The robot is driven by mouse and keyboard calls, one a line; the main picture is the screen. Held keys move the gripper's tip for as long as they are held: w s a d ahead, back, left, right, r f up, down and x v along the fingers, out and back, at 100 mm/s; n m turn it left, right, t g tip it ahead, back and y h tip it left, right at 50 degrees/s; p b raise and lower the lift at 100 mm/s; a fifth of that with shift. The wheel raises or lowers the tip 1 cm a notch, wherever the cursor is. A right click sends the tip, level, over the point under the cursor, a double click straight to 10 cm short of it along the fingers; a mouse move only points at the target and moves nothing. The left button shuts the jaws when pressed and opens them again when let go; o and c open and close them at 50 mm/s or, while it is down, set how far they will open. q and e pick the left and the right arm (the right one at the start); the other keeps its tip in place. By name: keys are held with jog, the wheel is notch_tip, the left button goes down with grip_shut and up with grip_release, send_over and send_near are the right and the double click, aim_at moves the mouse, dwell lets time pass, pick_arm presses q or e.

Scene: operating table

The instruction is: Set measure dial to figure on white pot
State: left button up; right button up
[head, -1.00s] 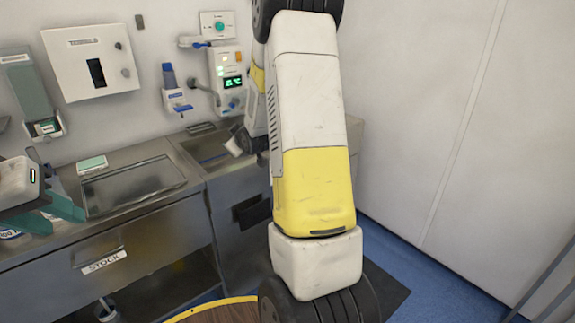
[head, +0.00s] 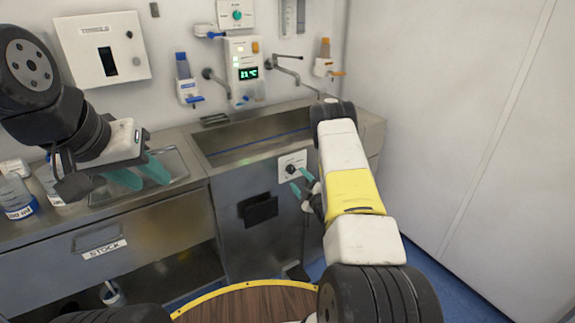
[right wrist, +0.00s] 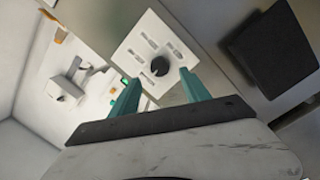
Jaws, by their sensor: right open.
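The measure dial, a black knob (right wrist: 160,66) on a white plate (right wrist: 141,46) with grey marks around it, shows in the right wrist view. In the head view the plate (head: 286,161) is on the steel front below the sink. My right gripper (head: 298,184) is open and empty in front of it. In the right wrist view its teal fingertips (right wrist: 160,83) lie either side of the knob, apart from each other; I cannot tell if they touch it. My left gripper (head: 141,174) is open over the left counter. A pale pot with a blue label (head: 19,200) stands at far left; its figure is not clearly readable.
A dark box (head: 258,211) juts from the front, left of and below the dial. The sink (head: 250,138) lies above. A drawer marked STOCK (head: 104,248) is at left. A round wooden top with a yellow rim (head: 245,302) is in front.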

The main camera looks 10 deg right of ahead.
aim_at(292, 171)
jog(key=x, duration=0.5)
jog(key=shift+w, duration=0.15)
grip_shut()
jog(key=shift+m, duration=0.3)
jog(key=m, duration=0.5)
jog(key=shift+d+r+g, duration=0.1)
jog(key=shift+g, duration=0.2)
jog(key=m, duration=0.5)
jog(key=shift+d+m+g, duration=0.1)
jog(key=shift+m+g, duration=0.2)
jog(key=shift+y, duration=0.3)
